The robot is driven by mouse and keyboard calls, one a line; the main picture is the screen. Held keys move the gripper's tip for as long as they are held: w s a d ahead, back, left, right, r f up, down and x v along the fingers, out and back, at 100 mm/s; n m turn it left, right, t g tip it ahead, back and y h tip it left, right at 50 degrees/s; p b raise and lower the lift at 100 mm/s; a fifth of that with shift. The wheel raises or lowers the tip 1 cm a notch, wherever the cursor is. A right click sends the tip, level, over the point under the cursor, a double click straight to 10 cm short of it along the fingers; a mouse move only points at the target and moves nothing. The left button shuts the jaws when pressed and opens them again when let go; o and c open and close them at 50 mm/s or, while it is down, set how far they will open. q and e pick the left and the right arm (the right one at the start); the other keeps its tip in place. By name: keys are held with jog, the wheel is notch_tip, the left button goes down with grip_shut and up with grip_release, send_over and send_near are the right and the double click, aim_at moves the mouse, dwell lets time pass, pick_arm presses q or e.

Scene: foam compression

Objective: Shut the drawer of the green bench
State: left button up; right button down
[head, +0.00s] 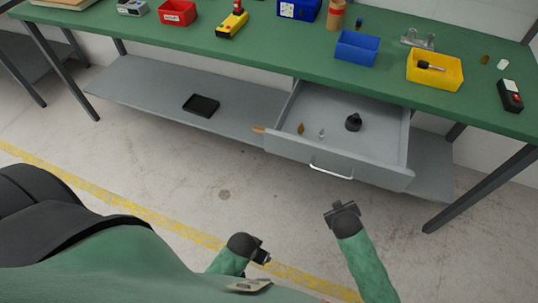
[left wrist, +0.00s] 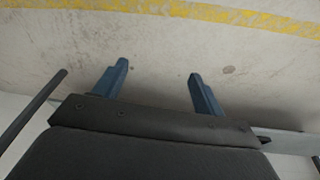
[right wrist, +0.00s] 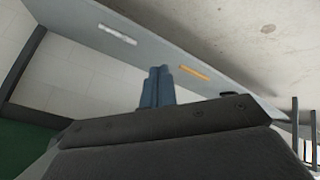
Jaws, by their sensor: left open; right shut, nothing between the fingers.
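The grey drawer (head: 362,172) of the green bench (head: 290,52) is open and sticks out from under the top.
A black knob-like object (head: 353,122), a small brown item (head: 301,128) and a small pale one lie inside the drawer. A black tray (head: 201,105) lies on the lower shelf (head: 150,90). Bins and tools stand on the top. The floor before the drawer is clear.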

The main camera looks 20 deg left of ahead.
pick_arm(q)
notch_tip(320, 180, up, 18)
jog(key=s+a+g, duration=0.1)
jog(key=s, duration=0.1)
pick_arm(e)
jog(key=s+a+r+n+t+y, duration=0.3)
jog(key=s+a+r+n+y, duration=0.3)
jog(key=a+r+n, duration=0.4)
jog(key=s+a+r+n+t+y, duration=0.2)
jog(key=s+a+r+n+y, duration=0.35)
jog(key=a+r+n, duration=0.4)
pick_arm(q)
notch_tip(320, 180, down, 18)
jog(key=w+p, duration=0.1)
jog(key=p, duration=0.2)
jog(key=shift+w+p, duration=0.25)
jog(key=shift+p, duration=0.1)
pick_arm(e)
jog(key=w+a+r+m, duration=0.1)
jog(key=w+a, duration=0.6)
jog(key=w, duration=0.4)
jog(key=shift+w+r, duration=0.15)
jog(key=shift+r, duration=0.15)
pick_arm(q)
jog(key=shift+a, duration=0.1)
pick_arm(e)
jog(key=shift+m, duration=0.25)
